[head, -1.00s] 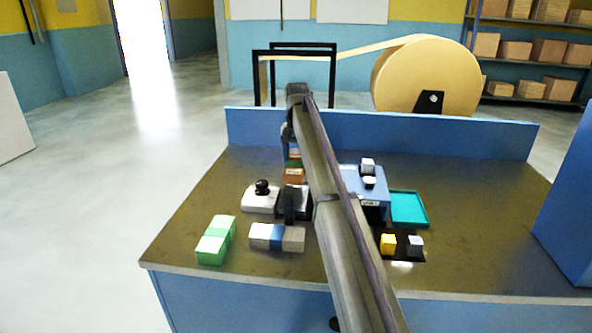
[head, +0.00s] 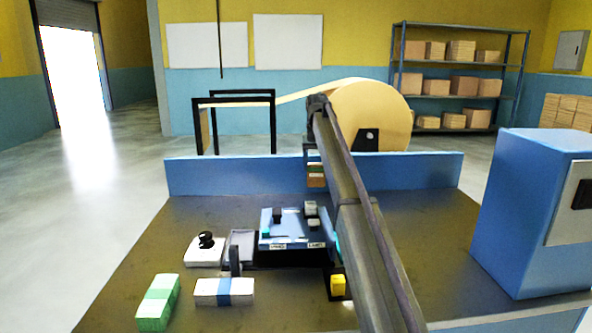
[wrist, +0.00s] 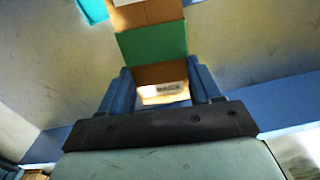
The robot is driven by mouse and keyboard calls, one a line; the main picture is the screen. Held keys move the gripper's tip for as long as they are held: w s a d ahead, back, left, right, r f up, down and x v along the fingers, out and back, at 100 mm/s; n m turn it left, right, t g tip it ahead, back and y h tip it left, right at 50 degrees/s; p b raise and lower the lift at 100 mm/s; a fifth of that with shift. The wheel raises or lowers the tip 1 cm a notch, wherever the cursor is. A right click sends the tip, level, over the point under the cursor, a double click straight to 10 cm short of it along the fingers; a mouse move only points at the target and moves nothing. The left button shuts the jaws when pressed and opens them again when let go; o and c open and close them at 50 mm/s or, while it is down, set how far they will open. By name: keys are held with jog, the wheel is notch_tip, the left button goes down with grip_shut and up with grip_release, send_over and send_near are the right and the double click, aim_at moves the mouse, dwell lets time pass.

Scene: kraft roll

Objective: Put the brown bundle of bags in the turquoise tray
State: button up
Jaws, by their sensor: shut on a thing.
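The brown bundle of bags (head: 316,179) has a green band and hangs in my gripper (head: 314,150), in front of the blue back panel and above the table. In the wrist view the bundle (wrist: 150,73) and its green band lie between the two blue fingers of my gripper (wrist: 162,80), which is shut on it. The turquoise tray (head: 338,246) shows only as a sliver beside my arm in the head view, which hides the rest. A turquoise corner of the tray (wrist: 92,10) shows at the top left of the wrist view.
A large blue box (head: 515,215) stands at right.

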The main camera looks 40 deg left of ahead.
jog(key=w+d+f, duration=0.3)
jog(key=d+f, duration=0.5)
jog(key=d, duration=0.3)
jog(key=shift+n, duration=0.7)
jog(key=shift+s+d+f, duration=0.5)
jog(key=shift+d+f, duration=0.2)
jog(key=shift+f, duration=1.05)
jog(key=shift+s+d+f, duration=0.5)
jog(key=shift+d+f, duration=0.25)
jog(key=shift+f, duration=1)
jog(key=shift+s+d+f, duration=0.5)
jog(key=shift+d+f, duration=0.2)
jog(key=shift+f, duration=1.05)
jog(key=shift+f, duration=0.75)
jog(key=o, duration=1.3)
jog(key=shift+c, duration=0.2)
notch_tip(320, 180, up, 14)
jog(key=shift+s+a+f, duration=0.1)
